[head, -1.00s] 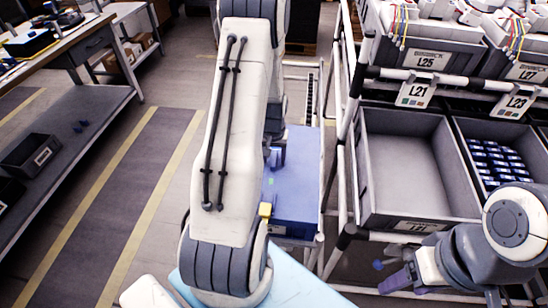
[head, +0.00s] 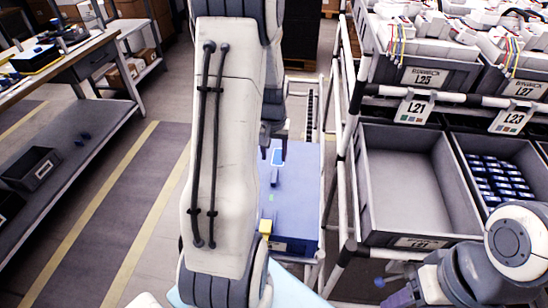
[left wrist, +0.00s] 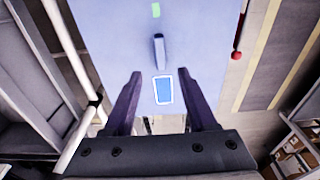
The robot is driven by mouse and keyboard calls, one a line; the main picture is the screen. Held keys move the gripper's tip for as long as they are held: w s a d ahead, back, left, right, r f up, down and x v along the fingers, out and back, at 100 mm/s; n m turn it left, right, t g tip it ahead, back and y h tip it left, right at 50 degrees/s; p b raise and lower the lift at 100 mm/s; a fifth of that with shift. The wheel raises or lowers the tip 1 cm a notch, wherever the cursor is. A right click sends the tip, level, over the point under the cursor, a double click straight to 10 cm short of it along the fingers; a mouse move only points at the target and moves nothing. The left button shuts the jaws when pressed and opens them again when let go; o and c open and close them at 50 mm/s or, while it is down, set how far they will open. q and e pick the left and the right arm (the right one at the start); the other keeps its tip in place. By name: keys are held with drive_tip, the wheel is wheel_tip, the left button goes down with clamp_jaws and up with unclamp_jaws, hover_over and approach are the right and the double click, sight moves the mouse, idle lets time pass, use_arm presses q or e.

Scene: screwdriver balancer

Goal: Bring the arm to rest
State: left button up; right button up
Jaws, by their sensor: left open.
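My left gripper (head: 273,154) is open and empty above the far part of a blue-violet flat surface (head: 293,215). In the left wrist view its two dark fingers (left wrist: 161,74) stand apart with nothing between them. My left arm runs down the middle of the head view and hides part of the surface. My right gripper (head: 403,298) is at the bottom right, partly cut off by the frame edge, and its opening is unclear.
A rack on the right holds an empty grey bin (head: 405,185) and a bin of blue-and-white parts (head: 497,180). A workbench (head: 75,70) stands at the left. The striped floor (head: 130,190) between is clear.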

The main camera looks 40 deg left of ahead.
idle(0.4)
use_arm(q)
drive_tip(key=s+d+r+m+p, duration=0.1)
drive_tip(key=s+d+r+m, duration=0.3)
drive_tip(key=d, duration=0.7)
drive_tip(key=w+d+r+m+p, duration=0.1)
drive_tip(key=d+r+m+p, duration=0.1)
drive_tip(key=d+r, duration=0.6)
drive_tip(key=s+d+r+m+p, duration=0.1)
drive_tip(key=s+d+m, duration=0.2)
drive_tip(key=s+d, duration=0.4)
drive_tip(key=s+d+r+m+g+h+p, duration=0.1)
drive_tip(key=s+d+r+m, duration=0.1)
drive_tip(key=s+d+m, duration=0.2)
drive_tip(key=s+d, duration=0.3)
drive_tip(key=s, duration=0.3)
drive_tip(key=shift+d+r+m+h, duration=0.15)
drive_tip(key=shift+r+m+h, duration=0.1)
drive_tip(key=shift+m+h, duration=0.05)
